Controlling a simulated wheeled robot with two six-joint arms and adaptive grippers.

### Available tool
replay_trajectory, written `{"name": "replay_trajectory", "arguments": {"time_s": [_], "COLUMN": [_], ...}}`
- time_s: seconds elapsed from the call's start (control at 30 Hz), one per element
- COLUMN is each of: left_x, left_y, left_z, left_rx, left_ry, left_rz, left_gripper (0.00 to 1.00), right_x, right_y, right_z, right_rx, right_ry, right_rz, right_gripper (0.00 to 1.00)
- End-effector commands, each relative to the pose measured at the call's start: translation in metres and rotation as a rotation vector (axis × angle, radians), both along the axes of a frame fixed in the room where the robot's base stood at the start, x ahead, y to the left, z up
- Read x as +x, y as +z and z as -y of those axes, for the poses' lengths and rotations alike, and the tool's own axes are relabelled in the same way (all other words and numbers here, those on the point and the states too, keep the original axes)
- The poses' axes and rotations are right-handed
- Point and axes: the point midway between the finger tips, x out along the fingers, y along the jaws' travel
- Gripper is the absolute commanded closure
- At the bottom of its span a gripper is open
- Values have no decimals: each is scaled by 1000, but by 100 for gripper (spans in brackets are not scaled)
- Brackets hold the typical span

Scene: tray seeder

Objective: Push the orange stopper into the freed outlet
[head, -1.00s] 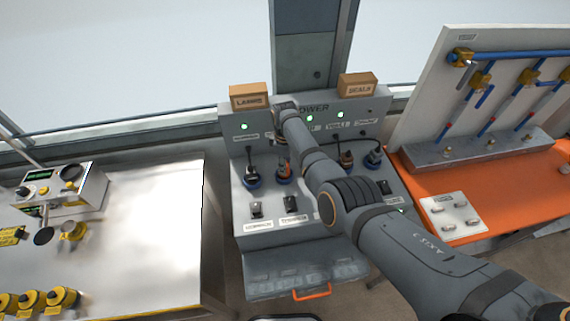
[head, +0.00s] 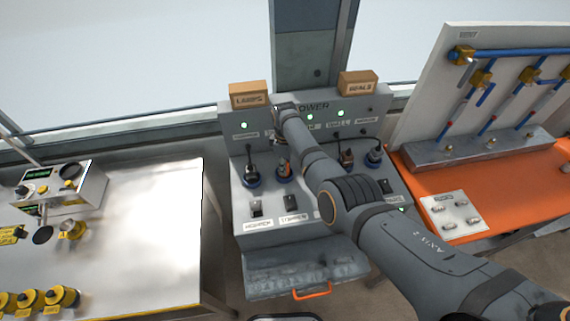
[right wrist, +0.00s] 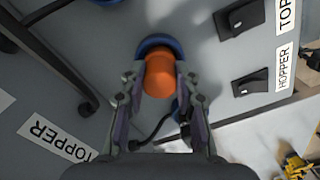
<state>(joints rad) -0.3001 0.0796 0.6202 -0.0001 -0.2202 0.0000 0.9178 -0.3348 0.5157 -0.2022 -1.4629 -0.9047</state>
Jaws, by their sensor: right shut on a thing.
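The orange stopper (right wrist: 160,77) is between the fingertips of my right gripper (right wrist: 162,90), which is shut on it. The stopper is lined up over a blue-ringed outlet (right wrist: 159,43) and overlaps its lower part in the right wrist view. I cannot tell how deep it sits. In the head view the orange stopper (head: 284,169) shows at the second outlet from the left on the grey power panel (head: 240,215). My right arm hides part of the panel. My left gripper is not in view.
Black plugs with cords fill other outlets, such as the leftmost one (head: 251,170) and the rightmost one (head: 375,154). Black switches (head: 256,208) sit below. A drawer with an orange handle (head: 312,291) is in front. A metal table (head: 150,230) stands left, an orange bench (head: 430,185) right.

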Motion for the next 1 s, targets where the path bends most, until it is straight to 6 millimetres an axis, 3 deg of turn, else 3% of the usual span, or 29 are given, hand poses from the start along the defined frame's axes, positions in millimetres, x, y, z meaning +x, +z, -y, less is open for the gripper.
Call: {"name": "replay_trajectory", "arguments": {"time_s": [0.17,0.2,0.37,0.73,1.0], "left_x": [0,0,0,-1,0], "left_y": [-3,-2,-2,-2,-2], "left_z": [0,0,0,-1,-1], "left_rx": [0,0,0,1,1], "left_ry": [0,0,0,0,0], "left_rz": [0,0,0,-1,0], "left_gripper": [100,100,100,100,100], "right_x": [0,0,0,1,0], "right_y": [-3,-3,-2,3,51], "right_z": [0,0,0,0,-1], "right_rx": [0,0,0,1,2], "right_ry": [0,0,0,0,-1], "right_rz": [0,0,0,1,3], "right_gripper": [100,64,43,43,43]}}
